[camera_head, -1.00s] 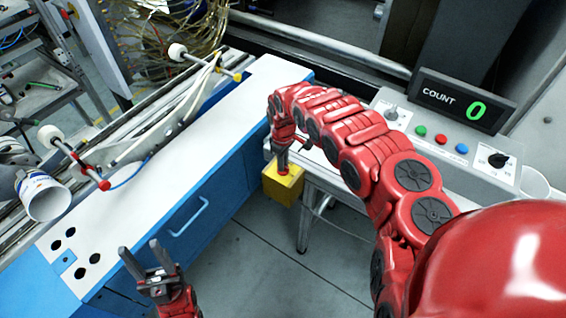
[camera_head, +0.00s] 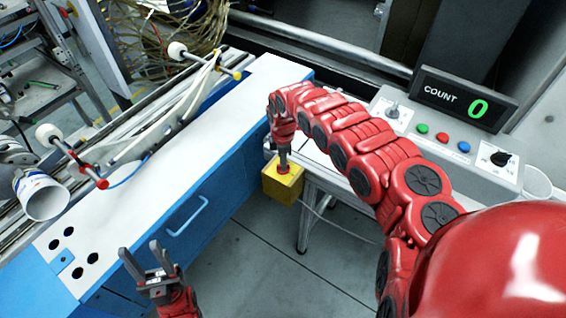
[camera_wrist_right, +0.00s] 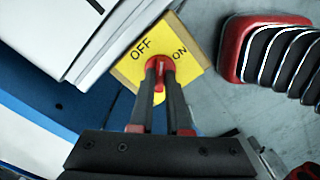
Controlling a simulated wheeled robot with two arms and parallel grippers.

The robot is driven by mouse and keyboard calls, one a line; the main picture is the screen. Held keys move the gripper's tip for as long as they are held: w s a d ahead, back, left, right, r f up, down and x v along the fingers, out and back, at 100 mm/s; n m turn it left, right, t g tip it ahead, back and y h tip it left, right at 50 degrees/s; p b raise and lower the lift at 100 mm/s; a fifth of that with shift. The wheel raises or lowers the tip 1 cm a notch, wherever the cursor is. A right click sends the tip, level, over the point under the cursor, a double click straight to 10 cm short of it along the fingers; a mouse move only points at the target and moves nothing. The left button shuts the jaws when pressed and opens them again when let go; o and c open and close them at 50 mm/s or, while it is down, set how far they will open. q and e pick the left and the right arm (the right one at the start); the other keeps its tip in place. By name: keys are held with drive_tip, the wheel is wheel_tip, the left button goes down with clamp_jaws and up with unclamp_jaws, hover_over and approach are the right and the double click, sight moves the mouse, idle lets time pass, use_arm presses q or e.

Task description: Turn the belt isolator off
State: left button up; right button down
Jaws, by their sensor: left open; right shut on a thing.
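The belt isolator is a yellow box (camera_head: 282,184) with a red knob (camera_head: 284,169) on top, beside the blue cabinet's right end. In the right wrist view, the yellow plate (camera_wrist_right: 128,72) reads OFF at upper left and ON at right. My right gripper (camera_head: 284,161) comes down from above and is shut on the red knob; its fingers (camera_wrist_right: 161,70) cover part of it. The knob's exact angle is hard to tell, but it appears to lie between the two labels. My left gripper (camera_head: 146,257) is open and empty in front of the cabinet.
A white-topped blue cabinet (camera_head: 215,125) lies left of the isolator. A grey control panel (camera_head: 440,155) with a COUNT display (camera_head: 465,100) reading 0, coloured buttons and a black knob stands right. A white cup-like roll (camera_head: 42,195) is at far left.

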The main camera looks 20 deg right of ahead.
drive_tip(key=n+b, duration=0.1)
drive_tip(key=n, duration=0.3)
drive_tip(key=shift+n, duration=0.3)
drive_tip(key=n+b, duration=0.1)
drive_tip(key=n, duration=0.3)
drive_tip(key=shift+n+b, duration=0.3)
drive_tip(key=shift+b, duration=0.1)
drive_tip(key=c, duration=0.9)
unclamp_jaws()
drive_tip(key=shift+r, duration=0.15)
wheel_tip(320, 180, up, 17)
drive_tip(key=b, duration=0.3)
drive_tip(key=shift+r, duration=0.1)
